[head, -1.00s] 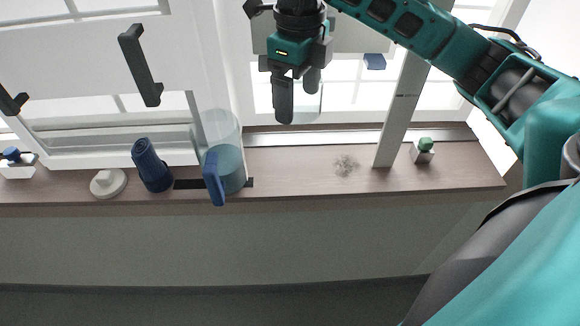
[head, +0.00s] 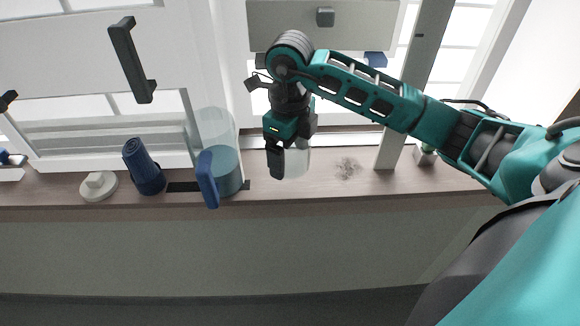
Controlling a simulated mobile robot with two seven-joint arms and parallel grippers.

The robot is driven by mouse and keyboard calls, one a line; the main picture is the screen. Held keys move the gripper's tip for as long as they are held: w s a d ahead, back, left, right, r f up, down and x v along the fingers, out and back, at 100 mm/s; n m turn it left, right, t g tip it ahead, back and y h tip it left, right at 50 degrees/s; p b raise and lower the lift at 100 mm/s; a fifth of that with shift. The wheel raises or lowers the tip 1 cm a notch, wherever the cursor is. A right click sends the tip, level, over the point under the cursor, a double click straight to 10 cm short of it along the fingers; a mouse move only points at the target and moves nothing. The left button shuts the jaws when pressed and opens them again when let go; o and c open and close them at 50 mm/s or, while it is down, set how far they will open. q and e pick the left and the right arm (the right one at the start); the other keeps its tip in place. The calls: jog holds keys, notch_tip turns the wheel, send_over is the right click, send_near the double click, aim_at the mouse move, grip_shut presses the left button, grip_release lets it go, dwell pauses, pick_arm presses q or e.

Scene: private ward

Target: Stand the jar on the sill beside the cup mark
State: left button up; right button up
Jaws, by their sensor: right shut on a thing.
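My right gripper (head: 286,155) points down over the window sill (head: 300,193), shut on a clear, see-through jar (head: 299,163). The fingers hide part of the jar. It looks upright; I cannot tell whether its base touches the sill. A dark strip (head: 182,187) lies flat on the sill to the left, running under a clear jug (head: 228,172) with a blue handle and bluish lower part. A grey speckled patch (head: 347,168) lies to the right of the jar. I cannot tell which of these is the cup mark. My left gripper is not in view.
A dark blue tumbler (head: 144,167) and a white round knob-like thing (head: 98,186) stand left of the jug. A window post (head: 391,150) rises right of the patch, with a small item (head: 424,156) partly behind my arm.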

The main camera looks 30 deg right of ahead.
jog(key=shift+f, duration=2.1)
jog(key=shift+f+b, duration=0.15)
jog(key=shift+b, duration=0.2)
jog(key=o, duration=0.9)
